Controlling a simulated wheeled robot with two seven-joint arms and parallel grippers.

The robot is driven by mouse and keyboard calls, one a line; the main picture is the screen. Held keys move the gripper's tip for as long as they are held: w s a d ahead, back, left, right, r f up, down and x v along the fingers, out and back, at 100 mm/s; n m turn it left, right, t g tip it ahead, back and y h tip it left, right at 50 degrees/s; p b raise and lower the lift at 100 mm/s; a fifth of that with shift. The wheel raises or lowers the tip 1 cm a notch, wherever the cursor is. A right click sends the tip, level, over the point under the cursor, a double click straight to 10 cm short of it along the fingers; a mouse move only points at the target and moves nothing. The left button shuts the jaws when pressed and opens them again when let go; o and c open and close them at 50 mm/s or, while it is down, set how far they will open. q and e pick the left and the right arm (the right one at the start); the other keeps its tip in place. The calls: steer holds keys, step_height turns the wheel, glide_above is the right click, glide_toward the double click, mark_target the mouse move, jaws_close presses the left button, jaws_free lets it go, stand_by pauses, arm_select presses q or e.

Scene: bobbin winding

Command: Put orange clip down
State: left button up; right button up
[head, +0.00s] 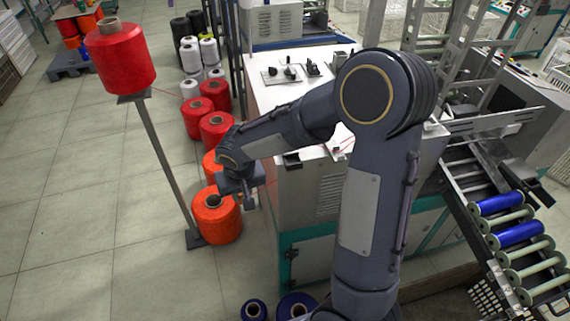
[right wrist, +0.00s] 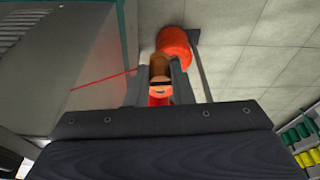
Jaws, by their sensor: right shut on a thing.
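My right gripper (head: 236,192) hangs in front of the machine's left side, near the orange yarn cones on the floor. In the right wrist view its two fingers (right wrist: 158,82) are shut on a small orange clip (right wrist: 159,95). A brownish-orange part shows just beyond it between the fingertips; I cannot tell whether it belongs to the clip. The clip is too small and hidden to make out in the head view. A thin red thread (right wrist: 100,80) runs from the left towards the fingers. My left gripper is not in view.
An orange yarn cone (head: 217,222) stands on the floor close below the gripper. A red cone (head: 119,58) sits on a stand with a grey post (head: 160,150). The white machine top (head: 265,92) carries small fittings. A rack of blue and green rollers (head: 515,235) is at right.

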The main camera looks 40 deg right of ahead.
steer(key=s+d+r+m+h+b, duration=0.1)
steer(key=s+d+r+m, duration=0.15)
steer(key=r, duration=0.55)
steer(key=s+d+r+m+b, duration=0.1)
steer(key=s+r+m+b, duration=0.2)
steer(key=r, duration=0.5)
steer(key=s+d+r+m+g, duration=0.1)
steer(key=s+r+m, duration=0.3)
steer(key=s+r, duration=0.6)
steer(key=shift+m+g+h, duration=0.25)
steer(key=shift+g+h, duration=0.05)
steer(key=shift+h, duration=0.2)
steer(key=w+d+f, duration=0.2)
steer(key=w+f, duration=0.1)
steer(key=w+d+f+p, duration=0.1)
steer(key=w+d+f, duration=0.1)
steer(key=w+f, duration=0.1)
steer(key=w+d+f+p, duration=0.1)
steer(key=w+d+f, duration=0.1)
steer(key=w+f, duration=0.1)
steer(key=shift+w+d+f, duration=0.15)
steer(key=shift+w+d, duration=0.1)
steer(key=shift+d, duration=0.15)
steer(key=shift+w+d+f, duration=0.1)
steer(key=shift+w+f, duration=0.05)
steer(key=shift+f, duration=0.1)
steer(key=x, duration=0.3)
steer(key=shift+w+f, duration=0.2)
steer(key=shift+f, duration=0.3)
